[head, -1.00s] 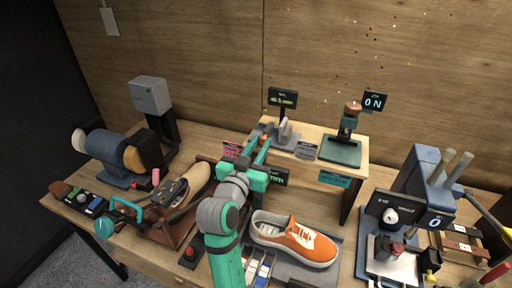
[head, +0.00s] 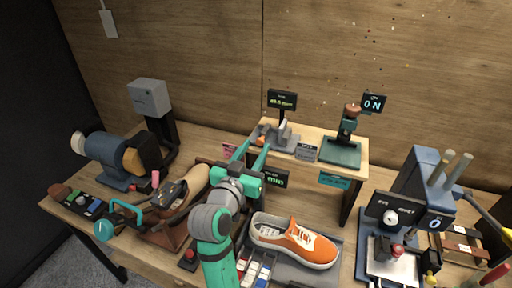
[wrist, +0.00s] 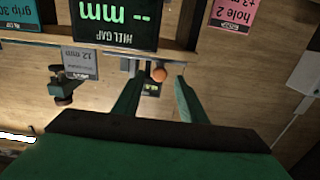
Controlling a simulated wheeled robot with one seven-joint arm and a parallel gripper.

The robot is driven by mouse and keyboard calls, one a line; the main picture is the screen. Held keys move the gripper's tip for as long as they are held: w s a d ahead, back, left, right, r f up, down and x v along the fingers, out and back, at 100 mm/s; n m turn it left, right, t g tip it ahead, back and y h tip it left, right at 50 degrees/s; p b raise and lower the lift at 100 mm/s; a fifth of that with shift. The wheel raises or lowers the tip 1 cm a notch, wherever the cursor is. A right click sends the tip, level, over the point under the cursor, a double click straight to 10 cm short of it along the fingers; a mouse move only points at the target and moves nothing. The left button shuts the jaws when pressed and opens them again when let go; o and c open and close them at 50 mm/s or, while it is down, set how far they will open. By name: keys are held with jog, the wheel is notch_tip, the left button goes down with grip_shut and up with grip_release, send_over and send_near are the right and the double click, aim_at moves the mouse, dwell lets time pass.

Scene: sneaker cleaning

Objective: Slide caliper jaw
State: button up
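The caliper (head: 285,142) is a grey device on the wooden shelf, with a pale upright jaw (head: 282,131) and a dark display (head: 282,100) with a small green reading in mm. A small orange knob shows at its left end, and as an orange ball (wrist: 158,74) in the wrist view. My gripper (head: 252,153) is in front of the shelf's left end, below and short of the caliper. In the wrist view, the fingers (wrist: 158,98) are open and apart, with the ball seen between and beyond their tips. Nothing is held. The contact side of the jaw is partly hidden.
A "mm" sign (head: 275,178) hangs at the shelf front beside my gripper. A teal force gauge stand (head: 341,150) stands right on the shelf. An orange sneaker (head: 294,240) lies below. A grinder (head: 107,152) and a brown shoe (head: 185,190) are at the left.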

jog(key=v, duration=0.9)
jog(key=shift+s, duration=0.15)
jog(key=shift+d, duration=0.1)
